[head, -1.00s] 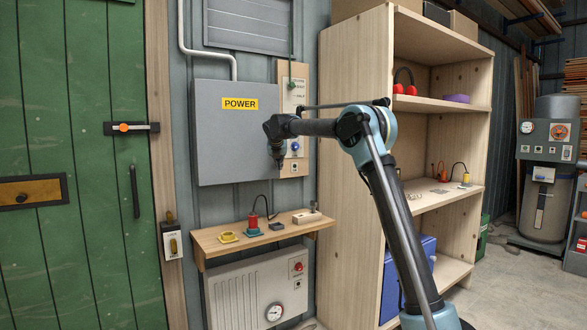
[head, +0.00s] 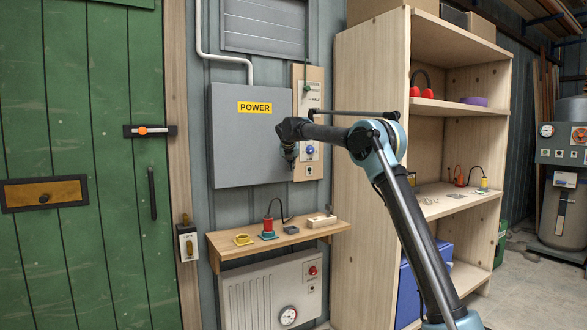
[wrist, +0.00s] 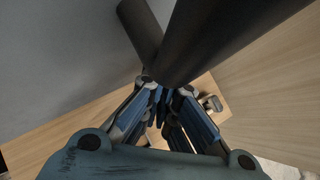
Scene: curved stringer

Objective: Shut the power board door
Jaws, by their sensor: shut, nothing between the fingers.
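The grey power board (head: 235,150) with a yellow POWER label hangs on the wall in the middle of the head view. Its door looks shut or nearly so; I cannot tell whether it sits fully flush. My gripper (head: 289,160) is at the right edge of the door, pointing down, and hides part of that edge. Whether it touches the door is unclear. In the wrist view my gripper (wrist: 160,105) has its fingers together with nothing between them. A plain grey surface (wrist: 60,60), probably the door, fills the upper left there.
A wooden shelf (head: 225,243) with small items juts out below the board. A tall wooden shelving unit (head: 370,190) stands close on the right. A wooden panel with switches (head: 309,105) is right of the board. A green door (head: 90,250) is at the left.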

